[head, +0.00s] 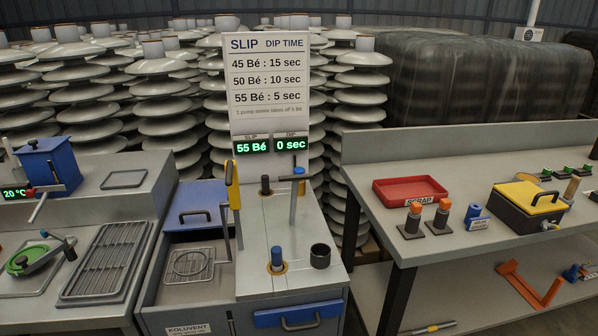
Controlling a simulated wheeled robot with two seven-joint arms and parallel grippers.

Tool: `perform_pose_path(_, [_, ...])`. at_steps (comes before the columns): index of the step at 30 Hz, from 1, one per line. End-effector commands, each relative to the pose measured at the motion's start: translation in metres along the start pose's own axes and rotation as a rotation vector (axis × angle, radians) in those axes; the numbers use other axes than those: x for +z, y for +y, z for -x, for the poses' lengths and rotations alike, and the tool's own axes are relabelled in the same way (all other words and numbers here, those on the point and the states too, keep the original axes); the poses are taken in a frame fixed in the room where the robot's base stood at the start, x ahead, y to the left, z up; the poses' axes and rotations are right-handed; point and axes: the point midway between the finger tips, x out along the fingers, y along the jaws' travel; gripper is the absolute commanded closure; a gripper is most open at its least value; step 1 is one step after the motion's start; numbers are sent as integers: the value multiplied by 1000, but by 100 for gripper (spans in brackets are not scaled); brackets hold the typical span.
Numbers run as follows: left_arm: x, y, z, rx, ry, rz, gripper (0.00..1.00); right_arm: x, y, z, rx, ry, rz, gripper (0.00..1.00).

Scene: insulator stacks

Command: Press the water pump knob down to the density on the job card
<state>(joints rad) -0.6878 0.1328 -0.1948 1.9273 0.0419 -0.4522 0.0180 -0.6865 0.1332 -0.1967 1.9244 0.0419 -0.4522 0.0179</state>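A sign board (269,75) lists 45 Bé : 15 sec, 50 Bé : 10 sec and 55 Bé : 5 sec. Its small bottom line says 1 pump stroke takes off 5 Bé. Below it, the slip display (251,147) reads 55 Bé and the dip display (291,143) reads 0 sec. A blue upright knob (277,256) stands in a yellow ring on the grey bench. A blue-topped fitting (299,172) stands farther back. I cannot tell which is the water pump knob. I cannot make out a job card. Neither gripper is in view.
A yellow-handled lever (233,186) and a black cup (320,256) stand on the middle bench. A red scrap tray (410,191) and a yellow-lidded black box (528,203) sit on the right table. Insulator stacks (160,95) fill the back. A gap separates bench and table.

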Motion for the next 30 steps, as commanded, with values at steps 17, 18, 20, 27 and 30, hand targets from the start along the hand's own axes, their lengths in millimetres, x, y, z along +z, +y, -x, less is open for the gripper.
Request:
perform_pose_path(17, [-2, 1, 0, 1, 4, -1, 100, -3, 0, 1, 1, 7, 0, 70])
perform_pose_path(18, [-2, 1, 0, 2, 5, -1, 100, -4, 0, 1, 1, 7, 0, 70])
perform_pose_path(20, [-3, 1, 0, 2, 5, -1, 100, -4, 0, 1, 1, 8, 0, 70])
perform_pose_path(27, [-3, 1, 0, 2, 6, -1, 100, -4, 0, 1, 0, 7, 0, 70])
perform_pose_path(30, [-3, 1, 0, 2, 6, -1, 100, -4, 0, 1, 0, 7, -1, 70])
